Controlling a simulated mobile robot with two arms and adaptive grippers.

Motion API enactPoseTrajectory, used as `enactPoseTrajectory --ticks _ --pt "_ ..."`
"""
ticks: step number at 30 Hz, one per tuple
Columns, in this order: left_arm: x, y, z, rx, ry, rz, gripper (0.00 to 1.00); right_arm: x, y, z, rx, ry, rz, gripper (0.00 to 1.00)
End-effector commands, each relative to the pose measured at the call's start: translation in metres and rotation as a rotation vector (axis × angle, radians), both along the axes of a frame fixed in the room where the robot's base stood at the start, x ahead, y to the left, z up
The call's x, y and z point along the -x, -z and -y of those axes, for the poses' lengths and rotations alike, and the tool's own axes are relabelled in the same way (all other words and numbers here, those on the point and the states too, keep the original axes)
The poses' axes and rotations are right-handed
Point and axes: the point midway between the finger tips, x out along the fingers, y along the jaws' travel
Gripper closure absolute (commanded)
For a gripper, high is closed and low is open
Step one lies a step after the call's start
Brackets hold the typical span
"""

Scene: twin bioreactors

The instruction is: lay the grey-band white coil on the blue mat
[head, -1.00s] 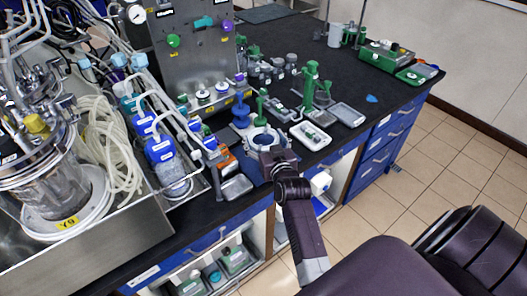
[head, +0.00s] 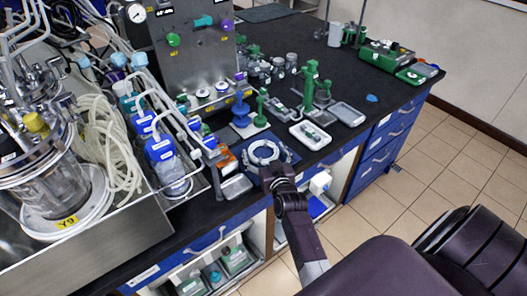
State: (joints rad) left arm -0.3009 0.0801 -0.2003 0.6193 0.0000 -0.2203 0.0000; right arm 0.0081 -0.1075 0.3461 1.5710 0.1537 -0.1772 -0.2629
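A white coil (head: 250,152) with greyish bands lies flat on the dark blue mat (head: 290,156) near the front edge of the bench. The mat shows around the coil on several sides. My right gripper (head: 275,168) is at the near side of the coil, over the front part of the mat. It covers a little of the coil's near edge, and I cannot tell whether it touches it. Its fingers are seen from behind, so their opening is unclear. My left gripper is not in view.
A grey tray (head: 236,187) and an orange-and-white box (head: 226,162) stand left of the mat. A white tray (head: 310,135) with small items and a green stand (head: 310,90) are to the right. A blue stand (head: 241,112) is behind.

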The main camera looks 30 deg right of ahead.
Motion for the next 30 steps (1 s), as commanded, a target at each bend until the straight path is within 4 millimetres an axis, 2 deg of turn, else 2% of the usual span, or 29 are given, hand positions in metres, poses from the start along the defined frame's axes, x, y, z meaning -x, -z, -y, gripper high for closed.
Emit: enactPoseTrajectory --ticks 10,14,17,24,30 --pt "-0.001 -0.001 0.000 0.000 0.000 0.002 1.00 0.000 -0.002 0.000 0.000 0.000 0.000 0.09" --pt "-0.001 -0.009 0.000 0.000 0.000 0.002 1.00 0.006 -0.006 -0.002 0.000 0.000 -0.002 0.09" --pt "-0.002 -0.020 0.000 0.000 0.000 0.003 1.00 0.019 -0.010 -0.006 0.000 0.000 -0.004 0.09" --pt "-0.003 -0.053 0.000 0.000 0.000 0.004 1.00 0.065 -0.021 -0.020 -0.001 0.000 -0.005 0.09" --pt "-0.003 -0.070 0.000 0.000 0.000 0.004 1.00 0.097 -0.026 -0.030 -0.001 0.000 -0.004 0.09"
